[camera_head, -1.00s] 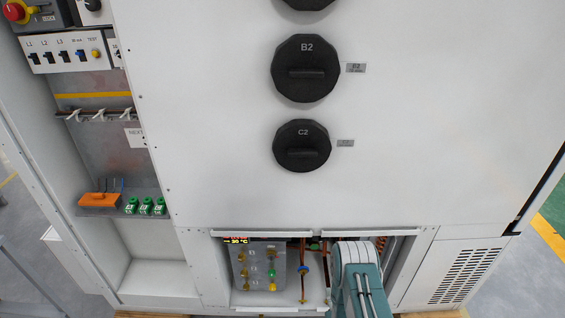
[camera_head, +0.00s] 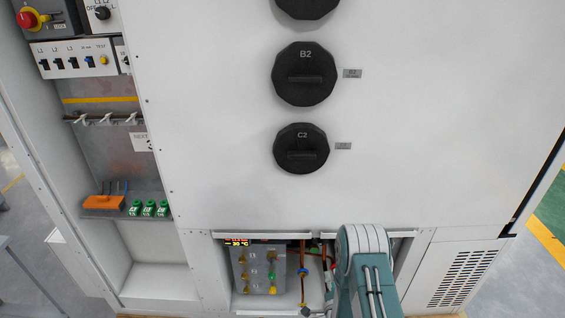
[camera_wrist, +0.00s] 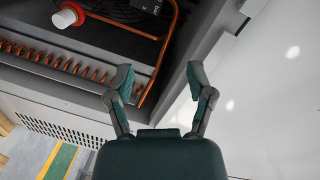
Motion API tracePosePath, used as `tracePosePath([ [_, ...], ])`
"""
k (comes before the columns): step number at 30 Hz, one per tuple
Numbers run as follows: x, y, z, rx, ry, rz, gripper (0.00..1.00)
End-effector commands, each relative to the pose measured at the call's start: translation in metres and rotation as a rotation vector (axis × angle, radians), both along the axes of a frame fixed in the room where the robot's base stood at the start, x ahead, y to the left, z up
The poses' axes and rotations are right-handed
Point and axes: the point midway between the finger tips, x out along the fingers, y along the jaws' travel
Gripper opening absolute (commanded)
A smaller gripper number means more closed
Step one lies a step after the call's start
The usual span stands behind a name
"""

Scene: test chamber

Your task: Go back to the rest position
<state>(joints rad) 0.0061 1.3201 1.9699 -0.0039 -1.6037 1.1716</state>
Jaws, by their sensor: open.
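My gripper (camera_wrist: 158,82) is open and empty in the wrist view, its two fingers spread apart. It is beside the edge of the cabinet's lower opening, with copper pipes (camera_wrist: 60,65) and a white and red cap (camera_wrist: 68,16) beyond the fingers. In the head view the gripper itself is hidden; my teal and white arm stands in front of the lower opening. The white cabinet (camera_head: 220,120) fills most of that view.
Black knobs B2 (camera_head: 304,74) and C2 (camera_head: 301,148) stick out of the cabinet front. A grey panel with coloured connectors (camera_head: 257,268) sits in the lower opening. An orange block (camera_head: 103,202) and green plugs (camera_head: 149,208) lie on the left shelf. A vent grille (camera_head: 458,278) is at lower right.

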Motion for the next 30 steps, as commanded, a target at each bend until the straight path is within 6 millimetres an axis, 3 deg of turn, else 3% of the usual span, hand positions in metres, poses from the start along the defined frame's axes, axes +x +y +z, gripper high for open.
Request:
tracePosePath([
  [6, 0.035, 0.000, 0.060, -0.107, 0.078, 0.018, 0.69],
  [15, 0.053, 0.000, 0.150, -0.278, 0.221, 0.065, 0.69],
  [23, 0.040, 0.001, 0.226, -0.418, 0.341, 0.126, 0.69],
  [30, 0.005, 0.001, 0.290, -0.544, 0.448, 0.197, 0.69],
])
